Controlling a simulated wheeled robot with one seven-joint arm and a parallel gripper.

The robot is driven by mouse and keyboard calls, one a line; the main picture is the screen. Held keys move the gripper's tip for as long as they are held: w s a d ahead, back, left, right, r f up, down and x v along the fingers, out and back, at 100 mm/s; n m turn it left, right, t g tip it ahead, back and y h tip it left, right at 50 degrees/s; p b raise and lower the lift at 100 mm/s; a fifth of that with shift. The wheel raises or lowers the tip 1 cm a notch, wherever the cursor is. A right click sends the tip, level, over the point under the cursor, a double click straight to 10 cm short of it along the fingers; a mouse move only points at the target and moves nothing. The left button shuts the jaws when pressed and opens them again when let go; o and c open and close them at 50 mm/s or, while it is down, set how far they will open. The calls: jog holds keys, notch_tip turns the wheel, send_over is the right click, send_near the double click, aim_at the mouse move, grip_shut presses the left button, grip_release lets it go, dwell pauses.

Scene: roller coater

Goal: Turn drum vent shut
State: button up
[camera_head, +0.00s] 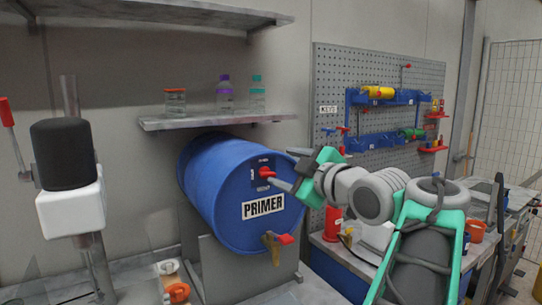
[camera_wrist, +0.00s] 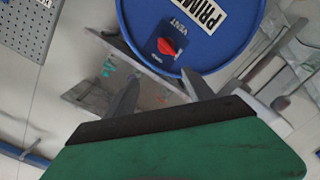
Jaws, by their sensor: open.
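A blue drum (camera_head: 215,185) lies on its side with a white PRIMER label on its front face. Its vent (camera_head: 266,172) is a red knob on a dark plate above the label. In the wrist view the red vent knob (camera_wrist: 167,46) shows just beyond the fingertips, with VENT lettering beside it; the plate's smaller lettering is too small to read. My gripper (camera_head: 284,167) is open in front of the drum face, close to the vent. In the wrist view my gripper's fingers (camera_wrist: 161,77) are spread and empty, and the knob appears apart from them.
A tap with a red handle (camera_head: 283,239) sticks out low on the drum. A shelf (camera_head: 215,121) with a jar and bottles is above the drum. A pegboard (camera_head: 330,75) with tools stands to the right. A black and white device (camera_head: 68,180) stands at left.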

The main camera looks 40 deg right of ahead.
aim_at(266, 174)
notch_tip(266, 174, down, 6)
jog(key=m, duration=0.6)
jog(key=w+d+r+m+p, duration=0.1)
jog(key=w+m+p, duration=0.1)
jog(key=w+m, duration=0.3)
jog(key=w, duration=0.3)
jog(key=shift+d+m+t, duration=0.15)
jog(key=shift+m+t, duration=0.15)
jog(key=shift+t, duration=0.1)
jog(key=shift+c, duration=0.3)
